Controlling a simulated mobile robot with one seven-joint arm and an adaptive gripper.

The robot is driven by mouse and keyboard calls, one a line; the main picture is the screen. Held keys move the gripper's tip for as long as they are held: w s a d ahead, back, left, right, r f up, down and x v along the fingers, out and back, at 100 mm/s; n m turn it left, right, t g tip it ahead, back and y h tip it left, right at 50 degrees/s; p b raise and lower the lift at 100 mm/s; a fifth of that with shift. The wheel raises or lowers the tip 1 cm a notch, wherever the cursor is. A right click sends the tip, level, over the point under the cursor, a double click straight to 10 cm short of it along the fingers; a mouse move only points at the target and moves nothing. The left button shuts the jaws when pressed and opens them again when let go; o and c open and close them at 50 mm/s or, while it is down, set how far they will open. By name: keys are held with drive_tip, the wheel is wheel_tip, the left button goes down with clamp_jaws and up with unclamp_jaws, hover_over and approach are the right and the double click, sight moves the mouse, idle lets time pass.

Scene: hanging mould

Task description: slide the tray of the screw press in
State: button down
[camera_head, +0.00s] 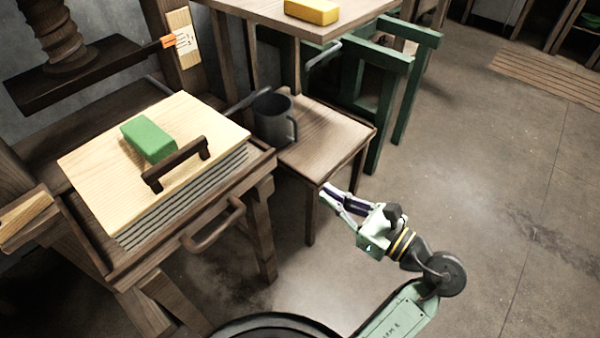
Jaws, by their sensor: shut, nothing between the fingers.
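The screw press stands at the left, with a dark wooden screw (52,32) and a dark pressing plate (95,65) above its bed. The press's tray (262,163) juts out toward me and has a wooden bar handle (214,226) on its front. On the tray lies a stack of grey sheets (190,200) under a pale wooden board (95,160) with a dark handle (176,165). A green block (148,139) sits on the board. My gripper (323,191) is shut and empty, to the right of the tray and apart from it, near the stool's front leg.
A grey metal mug (273,118) stands on a low wooden stool (325,137) right beside the tray. A table (270,12) with a yellow block (312,11) and a green frame (385,60) stand behind. The floor (480,220) at the right is clear.

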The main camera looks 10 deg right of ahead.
drive_tip(key=p, duration=0.3)
approach(250, 145)
drive_tip(key=shift+s+d, duration=0.1)
drive_tip(key=shift+w+a, duration=0.25)
drive_tip(key=shift+w, duration=0.05)
drive_tip(key=x, duration=0.9)
drive_tip(key=shift+w+a, duration=0.2)
drive_tip(key=shift+w, duration=0.05)
